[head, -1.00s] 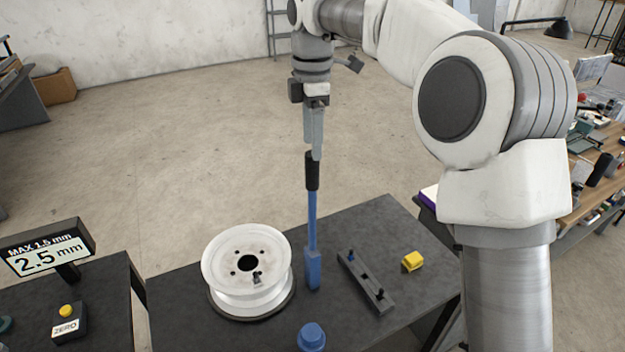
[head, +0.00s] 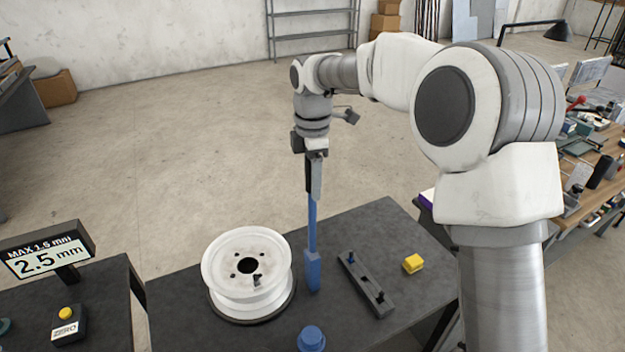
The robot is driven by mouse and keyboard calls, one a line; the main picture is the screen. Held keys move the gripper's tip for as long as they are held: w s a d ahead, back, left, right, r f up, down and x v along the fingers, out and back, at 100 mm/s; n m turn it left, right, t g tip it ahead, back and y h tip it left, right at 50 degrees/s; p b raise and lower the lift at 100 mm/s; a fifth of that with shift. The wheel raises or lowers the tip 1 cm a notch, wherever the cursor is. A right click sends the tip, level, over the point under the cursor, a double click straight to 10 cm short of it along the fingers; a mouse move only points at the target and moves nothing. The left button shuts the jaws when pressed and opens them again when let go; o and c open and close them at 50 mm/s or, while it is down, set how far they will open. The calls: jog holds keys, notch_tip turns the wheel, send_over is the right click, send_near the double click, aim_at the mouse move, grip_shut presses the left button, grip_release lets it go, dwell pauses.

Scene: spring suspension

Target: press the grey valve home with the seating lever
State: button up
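The seating lever (head: 312,225) is a blue bar with a black handle and a thicker blue foot, standing about upright on the dark table just right of the wheel. My gripper (head: 314,188) points down at its black handle, a finger overlapping it in the picture. Whether the fingers are closed on the handle cannot be told. The white wheel (head: 225,265) rests on a dark round base at the left of the table. The small dark grey valve (head: 257,280) sits in the wheel's face near its front edge. Its seating depth is too small to tell.
A dark slotted block (head: 366,283) with a blue pin, a yellow block (head: 413,263) and a blue knob (head: 311,338) are on the table. At left, a display (head: 48,255) reads 2.5 mm under "MAX 1.5 mm", near a ZERO button box (head: 68,322).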

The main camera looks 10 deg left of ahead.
grip_shut()
dwell(1.2)
